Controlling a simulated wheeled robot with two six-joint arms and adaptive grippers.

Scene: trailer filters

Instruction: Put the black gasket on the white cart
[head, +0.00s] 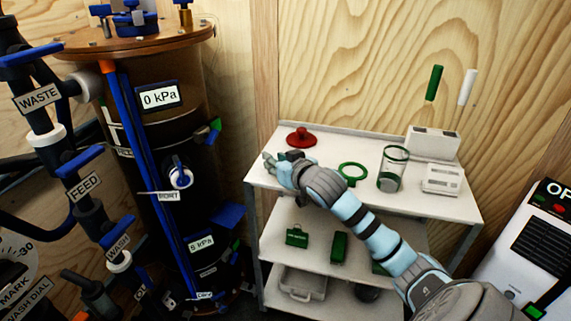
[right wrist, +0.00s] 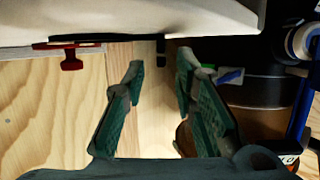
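The white cart (head: 330,139) stands against the wood wall, with a top and lower shelves. My right gripper (head: 268,158) is over the left part of its top. In the right wrist view my right gripper (right wrist: 161,65) has its two green-padded fingers apart, with nothing seen between them. A thin black strip (right wrist: 100,38), which looks like the black gasket seen edge-on, lies along the cart top beyond the fingertips. In the head view a dark patch (head: 294,154) shows just behind the gripper; the hand hides most of it. My left gripper is not in view.
On the cart top are a red knobbed piece (head: 301,138), a green ring (head: 341,171), a glass jar (head: 390,170) and white boxes (head: 433,143). Green parts lie on the middle shelf. A tall dark filter vessel (head: 150,140) with pipes stands left of the cart.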

